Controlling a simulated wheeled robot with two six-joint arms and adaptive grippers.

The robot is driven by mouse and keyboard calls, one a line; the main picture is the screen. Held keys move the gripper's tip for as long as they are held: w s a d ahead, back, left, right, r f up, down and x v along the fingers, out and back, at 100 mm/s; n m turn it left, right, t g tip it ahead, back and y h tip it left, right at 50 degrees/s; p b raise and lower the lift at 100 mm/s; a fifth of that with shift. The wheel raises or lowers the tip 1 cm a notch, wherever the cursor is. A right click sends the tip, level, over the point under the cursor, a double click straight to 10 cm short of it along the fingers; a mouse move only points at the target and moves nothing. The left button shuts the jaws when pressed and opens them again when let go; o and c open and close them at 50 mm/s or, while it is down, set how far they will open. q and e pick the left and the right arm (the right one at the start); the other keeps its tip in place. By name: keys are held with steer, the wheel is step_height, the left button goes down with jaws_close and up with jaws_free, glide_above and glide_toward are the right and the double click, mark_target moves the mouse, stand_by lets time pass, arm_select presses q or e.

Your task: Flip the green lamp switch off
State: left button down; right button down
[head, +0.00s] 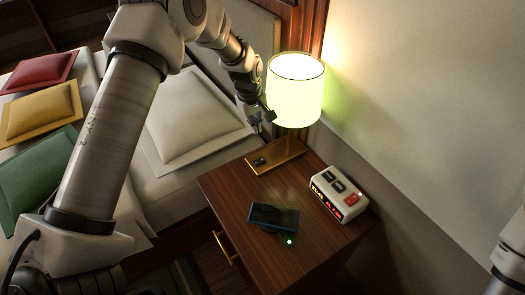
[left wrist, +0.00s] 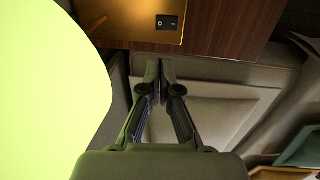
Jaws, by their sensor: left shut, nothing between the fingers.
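The lamp stands on the nightstand with its shade (head: 295,90) glowing yellow-green, so it is lit. Its gold base (head: 278,158) carries a small black rocker switch (head: 261,161) near the left end. In the left wrist view the bright shade (left wrist: 45,90) fills the left side. The gold base (left wrist: 110,15) and the switch (left wrist: 167,22) show at the top, beyond the fingertips. My left gripper (head: 268,117) is shut and empty, beside the shade and above the base. Its closed fingers (left wrist: 161,66) point towards the switch without touching it. My right gripper is out of view.
The wooden nightstand (head: 225,190) also holds a dark phone on a pad (head: 272,216) with a green light, and a white alarm clock (head: 339,195). The bed with a white pillow (head: 195,115) lies left. A wall (head: 430,110) stands right.

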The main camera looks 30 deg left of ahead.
mark_target(261, 159)
arm_select(q)
steer(key=shift+f, duration=0.15)
steer(key=f, duration=0.4)
steer(key=w+f, duration=0.1)
steer(key=f, duration=0.4)
steer(key=d+f, duration=0.1)
steer(key=f, duration=0.3)
steer(key=shift+w+f, duration=0.2)
steer(key=shift+f, duration=0.1)
